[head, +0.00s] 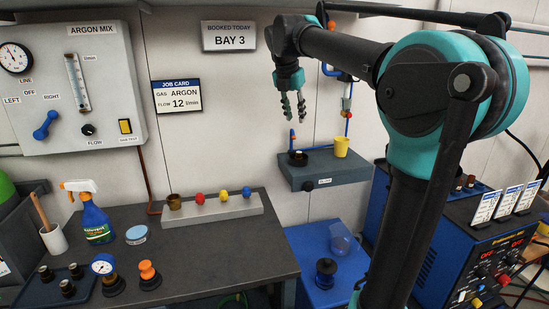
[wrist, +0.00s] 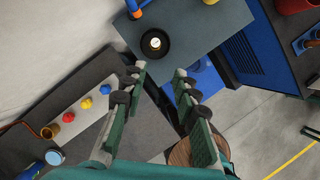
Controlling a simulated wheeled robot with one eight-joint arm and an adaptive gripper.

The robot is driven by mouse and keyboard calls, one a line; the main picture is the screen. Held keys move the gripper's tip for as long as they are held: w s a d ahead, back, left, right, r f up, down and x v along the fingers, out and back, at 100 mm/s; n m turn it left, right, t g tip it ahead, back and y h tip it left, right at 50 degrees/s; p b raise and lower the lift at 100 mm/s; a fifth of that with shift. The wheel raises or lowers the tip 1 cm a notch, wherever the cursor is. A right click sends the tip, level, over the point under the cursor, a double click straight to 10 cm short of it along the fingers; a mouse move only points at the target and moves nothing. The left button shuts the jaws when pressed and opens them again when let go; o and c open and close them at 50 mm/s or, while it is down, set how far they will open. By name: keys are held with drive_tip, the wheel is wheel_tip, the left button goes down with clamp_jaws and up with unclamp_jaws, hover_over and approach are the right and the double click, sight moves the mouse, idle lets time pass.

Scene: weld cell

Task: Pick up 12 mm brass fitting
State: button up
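No size marking is readable, so I cannot tell which piece is the 12 mm brass fitting. A brass-brown cylindrical piece (head: 175,201) stands at the left end of a light grey rack; it also shows in the wrist view (wrist: 68,117). Several small dark fittings (head: 67,288) stand on a dark tray at the bench's front left. My gripper (head: 293,108) hangs in the air above the small wall shelf, fingers downward. In the wrist view my gripper (wrist: 160,74) has its fingers apart with nothing between them.
The wall shelf (head: 318,177) holds a black round holder (head: 298,158) and a yellow cup (head: 341,146). The rack (head: 232,210) also holds red, blue and yellow knobs. A spray bottle (head: 95,218), gauge (head: 103,266) and orange-topped piece (head: 149,274) stand on the bench. The bench's right part is clear.

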sight(299, 152)
drive_tip(key=x, duration=1.7)
drive_tip(key=shift+w+a, duration=0.4)
clamp_jaws()
